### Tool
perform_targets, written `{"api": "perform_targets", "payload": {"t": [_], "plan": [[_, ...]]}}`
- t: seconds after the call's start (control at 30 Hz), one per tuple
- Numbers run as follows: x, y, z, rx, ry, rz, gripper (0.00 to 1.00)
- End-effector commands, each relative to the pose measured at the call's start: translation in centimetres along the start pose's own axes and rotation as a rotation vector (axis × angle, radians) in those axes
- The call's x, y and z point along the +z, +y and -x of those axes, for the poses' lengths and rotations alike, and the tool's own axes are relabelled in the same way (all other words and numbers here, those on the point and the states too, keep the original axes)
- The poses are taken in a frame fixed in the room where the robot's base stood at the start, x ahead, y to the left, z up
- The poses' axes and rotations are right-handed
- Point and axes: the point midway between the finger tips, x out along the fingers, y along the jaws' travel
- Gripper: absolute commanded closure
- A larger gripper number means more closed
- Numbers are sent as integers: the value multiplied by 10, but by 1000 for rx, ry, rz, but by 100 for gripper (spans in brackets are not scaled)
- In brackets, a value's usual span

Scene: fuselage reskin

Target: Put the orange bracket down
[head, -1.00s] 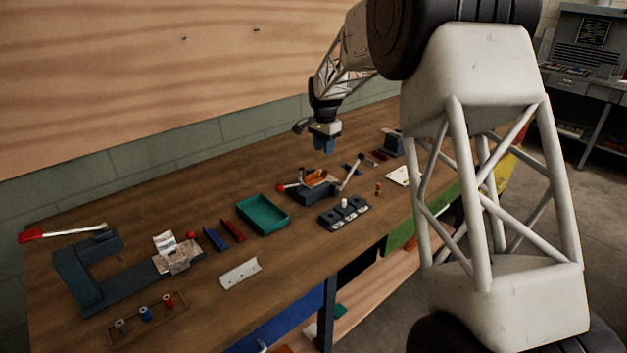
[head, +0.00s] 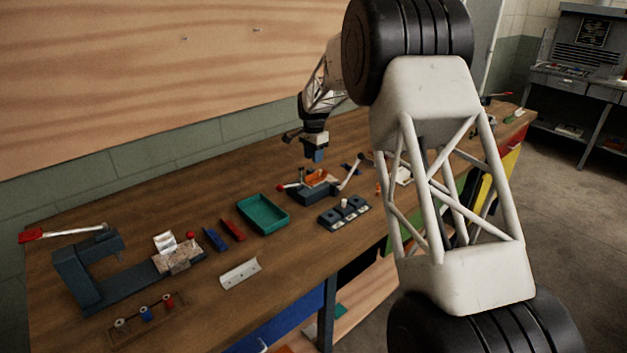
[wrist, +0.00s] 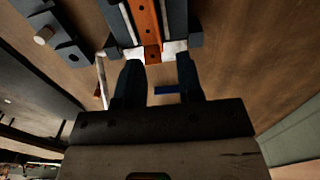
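The orange bracket (head: 315,176) sits in a dark grey clamp fixture (head: 312,196) on the bench. In the wrist view the bracket (wrist: 146,22) shows as a long strip with holes, lying between the fixture's dark sides, with a pale plate at its near end. My gripper (head: 316,157) is above the fixture, pointing down. In the wrist view its two dark fingers (wrist: 158,64) stand apart, with nothing held between them. The bracket's near end lies beyond the fingertips and is not gripped.
A lever (head: 350,174) rises at the fixture's right and a red knob (head: 281,188) is at its left. A dark block with pegs (head: 345,213) stands in front. A green tray (head: 263,214) is to the left. A blue piece (wrist: 168,89) lies below my fingers.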

Motion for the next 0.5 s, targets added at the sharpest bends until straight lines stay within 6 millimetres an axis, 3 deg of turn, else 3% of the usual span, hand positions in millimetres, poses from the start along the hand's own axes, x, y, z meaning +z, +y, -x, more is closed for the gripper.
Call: {"api": "perform_targets", "payload": {"t": [0.2,0.5], "plan": [[0,0,-16,0,0,0,66],[0,0,-17,0,0,0,66]]}}
